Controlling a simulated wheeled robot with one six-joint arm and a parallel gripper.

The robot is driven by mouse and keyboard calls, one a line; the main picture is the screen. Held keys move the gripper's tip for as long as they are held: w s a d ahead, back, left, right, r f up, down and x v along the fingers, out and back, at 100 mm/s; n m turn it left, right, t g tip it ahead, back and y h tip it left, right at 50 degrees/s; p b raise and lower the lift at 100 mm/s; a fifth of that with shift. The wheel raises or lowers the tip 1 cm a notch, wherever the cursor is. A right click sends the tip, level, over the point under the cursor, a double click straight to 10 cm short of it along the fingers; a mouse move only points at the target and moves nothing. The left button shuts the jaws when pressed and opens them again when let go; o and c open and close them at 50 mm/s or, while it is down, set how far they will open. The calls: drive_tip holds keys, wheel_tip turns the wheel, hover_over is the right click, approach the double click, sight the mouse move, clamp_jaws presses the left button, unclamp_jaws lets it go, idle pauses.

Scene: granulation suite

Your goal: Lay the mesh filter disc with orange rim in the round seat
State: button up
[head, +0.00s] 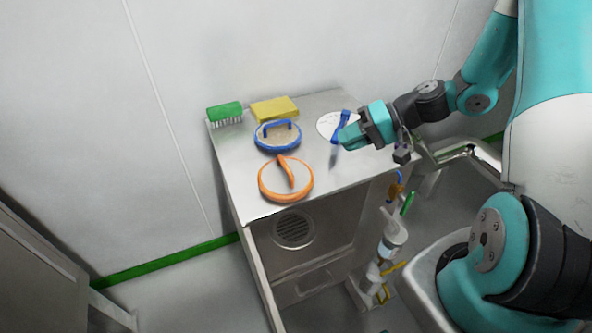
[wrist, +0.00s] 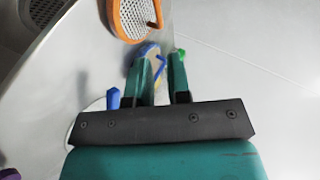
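The mesh filter disc with orange rim (head: 262,184) lies flat at the front left of the metal cabinet top, its orange bar handle standing across it. It also shows at the top of the wrist view (wrist: 117,25). My gripper (head: 350,140) is above the right part of the top, apart from the disc. In the wrist view my gripper (wrist: 167,70) has a gap between its green fingers and holds nothing. A round perforated plate (head: 293,229) shows in the open recess below the top; I cannot tell whether it is the round seat.
A blue-rimmed disc (head: 263,144) with a handle lies behind the orange one. A yellow sponge (head: 275,109) and green brush (head: 225,111) stand at the back. A blue-handled tool (head: 340,128) and white round plate (head: 325,124) are close to my gripper. Bottles (head: 392,240) hang at the right side.

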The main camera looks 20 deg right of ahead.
drive_tip(key=p, duration=0.2)
approach(285, 163)
drive_tip(key=x, duration=0.5)
drive_tip(key=shift+s+f, duration=0.35)
drive_tip(key=shift+s, duration=0.05)
drive_tip(key=shift+w+p+x, duration=0.15)
drive_tip(key=shift+p+x, duration=0.3)
drive_tip(key=shift+x, duration=0.9)
drive_tip(key=shift+w+p+x, duration=0.15)
drive_tip(key=shift+p+x, duration=0.25)
drive_tip(key=shift+x, duration=0.9)
drive_tip(key=shift+r, duration=0.15)
clamp_jaws()
